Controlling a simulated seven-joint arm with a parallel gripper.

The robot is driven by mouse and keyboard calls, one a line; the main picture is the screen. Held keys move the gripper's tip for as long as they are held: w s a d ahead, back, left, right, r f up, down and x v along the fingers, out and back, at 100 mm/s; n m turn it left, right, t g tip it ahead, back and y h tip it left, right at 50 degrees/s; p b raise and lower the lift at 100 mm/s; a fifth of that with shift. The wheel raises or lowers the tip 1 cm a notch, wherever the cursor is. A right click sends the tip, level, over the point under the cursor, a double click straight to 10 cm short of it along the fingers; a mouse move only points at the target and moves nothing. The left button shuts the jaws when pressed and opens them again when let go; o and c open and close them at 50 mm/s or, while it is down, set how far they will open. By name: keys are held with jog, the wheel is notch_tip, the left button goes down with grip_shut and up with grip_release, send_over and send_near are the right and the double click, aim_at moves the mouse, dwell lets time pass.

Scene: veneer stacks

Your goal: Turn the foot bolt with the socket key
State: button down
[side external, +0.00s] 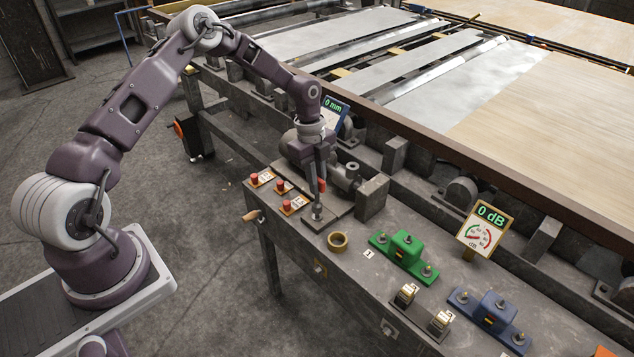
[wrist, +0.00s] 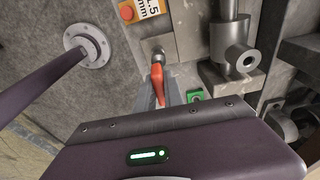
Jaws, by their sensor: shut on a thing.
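My gripper (side external: 318,180) points down over the front of the grey machine bench and is shut on the socket key (side external: 322,187), which has a red handle. In the wrist view the key's orange-red handle (wrist: 158,84) lies at the jaws, and its metal end (wrist: 157,56) reaches toward the bench. In the side view the key's lower end meets or nearly meets a small square foot plate (side external: 318,222). The foot bolt is not clearly seen there; I cannot tell whether the socket is fully seated on it.
A motor block (side external: 345,178) stands close behind my gripper. Red buttons on cards (side external: 262,178) are to the left. A brass ring (side external: 338,241), a green mount (side external: 405,250) and a blue mount (side external: 492,310) are to the right.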

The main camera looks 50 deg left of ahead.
jog(key=shift+r, duration=0.1)
jog(key=shift+r, duration=2.4)
